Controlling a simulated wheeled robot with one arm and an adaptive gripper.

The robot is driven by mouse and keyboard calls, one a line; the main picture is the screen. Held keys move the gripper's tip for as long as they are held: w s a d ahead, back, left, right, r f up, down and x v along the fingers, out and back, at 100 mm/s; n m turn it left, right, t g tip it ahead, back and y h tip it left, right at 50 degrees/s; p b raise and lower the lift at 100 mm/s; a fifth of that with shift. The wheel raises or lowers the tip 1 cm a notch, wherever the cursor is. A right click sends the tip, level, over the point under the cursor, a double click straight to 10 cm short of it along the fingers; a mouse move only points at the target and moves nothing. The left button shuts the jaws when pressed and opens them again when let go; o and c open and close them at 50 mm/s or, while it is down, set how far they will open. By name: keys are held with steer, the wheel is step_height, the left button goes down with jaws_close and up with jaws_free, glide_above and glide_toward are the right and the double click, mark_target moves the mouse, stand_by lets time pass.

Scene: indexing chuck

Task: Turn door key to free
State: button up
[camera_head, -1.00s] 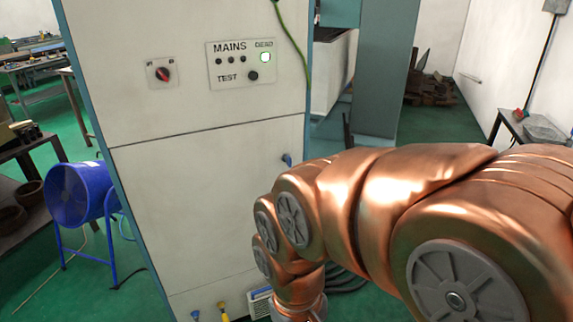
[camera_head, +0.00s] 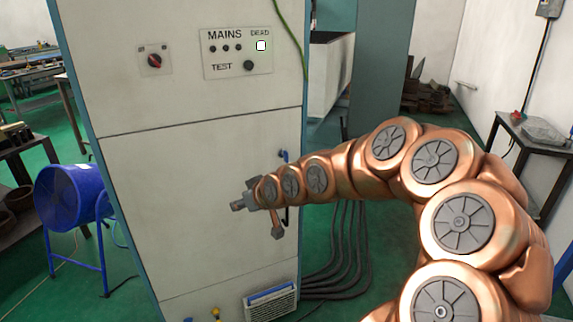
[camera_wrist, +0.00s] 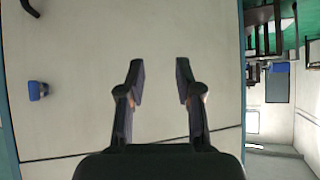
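The cabinet door (camera_head: 190,200) is a pale panel below a horizontal seam and looks closed. A small blue part, possibly the door key (camera_head: 283,156), sits near the door's right edge; it also shows at the left of the wrist view (camera_wrist: 37,90). A dark handle (camera_head: 286,214) is below it, partly hidden by my arm, and shows at the wrist view's top left corner (camera_wrist: 30,7). My gripper (camera_head: 242,203) is in front of the door, left of and below the blue part. In the wrist view its fingers (camera_wrist: 158,78) are apart with nothing between them.
Above the seam are a red and black rotary switch (camera_head: 154,61) and a MAINS panel (camera_head: 238,53) with a white DEAD lamp and TEST button. A blue fan (camera_head: 75,195) stands left. A vent (camera_head: 271,303) and dark cables (camera_head: 345,250) are low right.

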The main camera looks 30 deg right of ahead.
steer(key=w+d+m+t+h+b, duration=0.1)
steer(key=w+d+t, duration=0.15)
steer(key=d, duration=0.35)
steer(key=w+d+m+t+b, duration=0.1)
steer(key=w+d+t, duration=0.1)
steer(key=w+d, duration=0.25)
steer(key=m+t+h+b, duration=0.1)
steer(key=t+h, duration=0.2)
steer(key=h, duration=0.1)
glide_toward(286, 162)
steer(key=w+d+r, duration=0.1)
steer(key=w+r, duration=0.1)
steer(key=w, duration=0.2)
steer(key=shift+w+d+f+p, duration=0.1)
steer(key=shift+w+d+p, duration=0.1)
steer(key=shift+w, duration=0.9)
steer(key=shift+w+d+f+p, duration=0.1)
steer(key=shift+w+d, duration=0.1)
steer(key=shift+w, duration=0.9)
steer(key=shift+w+d+f+p, duration=0.15)
steer(key=shift+w+d, duration=0.1)
steer(key=shift+w, duration=0.85)
steer(key=shift+r, duration=0.1)
jaws_close()
